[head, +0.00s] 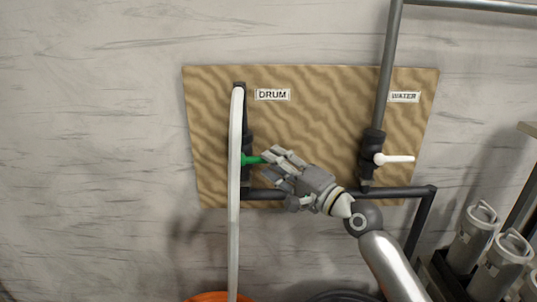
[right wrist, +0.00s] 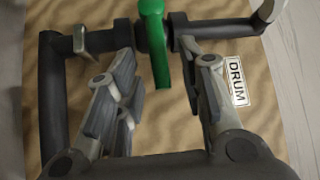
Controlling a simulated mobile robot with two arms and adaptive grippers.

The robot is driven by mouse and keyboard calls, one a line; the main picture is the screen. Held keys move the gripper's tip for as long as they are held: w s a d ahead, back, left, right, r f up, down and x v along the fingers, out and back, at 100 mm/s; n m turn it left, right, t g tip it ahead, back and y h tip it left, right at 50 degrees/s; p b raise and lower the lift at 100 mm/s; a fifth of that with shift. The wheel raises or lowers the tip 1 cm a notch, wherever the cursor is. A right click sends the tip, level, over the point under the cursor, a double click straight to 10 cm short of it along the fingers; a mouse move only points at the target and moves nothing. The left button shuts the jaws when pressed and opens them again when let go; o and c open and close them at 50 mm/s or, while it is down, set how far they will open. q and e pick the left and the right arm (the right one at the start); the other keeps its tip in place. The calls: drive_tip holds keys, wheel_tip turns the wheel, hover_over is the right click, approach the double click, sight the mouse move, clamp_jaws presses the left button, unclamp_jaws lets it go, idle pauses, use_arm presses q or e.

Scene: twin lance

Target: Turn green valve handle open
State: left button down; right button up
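The green valve handle (head: 250,160) sticks out to the right from the dark pipe under the DRUM label (head: 272,94). In the right wrist view the green handle (right wrist: 160,60) hangs from its hub on the pipe and points toward my gripper. My right gripper (head: 274,160) is at the handle's free end. In the right wrist view my right gripper (right wrist: 165,95) is open, with fingers on both sides of the handle's line and visible gaps to it. The fingers partly hide the handle's tip in the head view. My left gripper is not in view.
A white hose (head: 236,220) runs down in front of the drum pipe into an orange container (head: 208,297). A white valve handle (head: 396,159) sits under the WATER label (head: 404,97). The wooden board (head: 310,120) backs both pipes. Grey canisters (head: 470,237) stand at the lower right.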

drive_tip(key=shift+x, duration=1.2)
drive_tip(key=shift+c, duration=0.2)
clamp_jaws()
